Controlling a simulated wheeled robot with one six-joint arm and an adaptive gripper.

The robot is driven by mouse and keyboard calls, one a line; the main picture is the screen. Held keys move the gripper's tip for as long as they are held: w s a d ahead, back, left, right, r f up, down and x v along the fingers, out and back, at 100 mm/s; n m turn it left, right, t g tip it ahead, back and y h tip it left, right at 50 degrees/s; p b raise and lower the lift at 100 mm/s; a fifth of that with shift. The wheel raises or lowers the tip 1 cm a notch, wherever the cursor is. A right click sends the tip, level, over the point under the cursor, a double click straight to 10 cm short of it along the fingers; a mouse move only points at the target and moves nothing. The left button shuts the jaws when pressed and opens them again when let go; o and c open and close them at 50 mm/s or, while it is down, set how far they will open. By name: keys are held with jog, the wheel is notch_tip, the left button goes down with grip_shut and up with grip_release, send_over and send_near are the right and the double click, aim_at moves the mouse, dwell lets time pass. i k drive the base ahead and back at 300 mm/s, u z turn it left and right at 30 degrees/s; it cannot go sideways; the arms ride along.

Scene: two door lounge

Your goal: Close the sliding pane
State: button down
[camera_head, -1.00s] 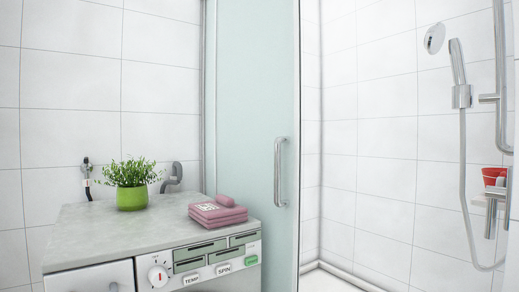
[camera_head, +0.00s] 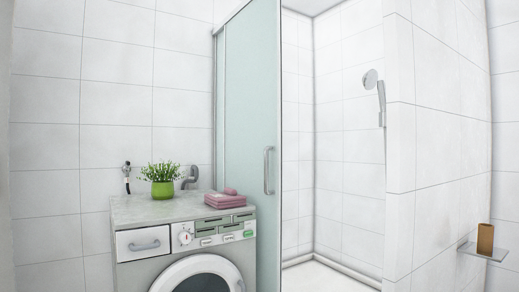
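The sliding pane (camera_head: 250,130) is a pale green glass panel in a chrome frame, left of centre in the head view. A vertical chrome handle (camera_head: 267,170) sits near its right edge. To the right of the pane the shower is open, with a wide gap between the pane's edge and the tiled wall (camera_head: 435,130) on the right. My gripper is not in view.
A washing machine (camera_head: 130,275) stands in front of the pane's left part. On its top are a green potted plant (camera_head: 162,187) and folded pink towels (camera_head: 225,201). A shower head (camera_head: 371,79) hangs inside. A glass shelf (camera_head: 480,252) with a brown cup (camera_head: 485,238) juts from the right wall.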

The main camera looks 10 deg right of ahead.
aim_at(253, 102)
jog(key=u, duration=0.75)
jog(key=i, duration=1.45)
jog(key=z, duration=0.1)
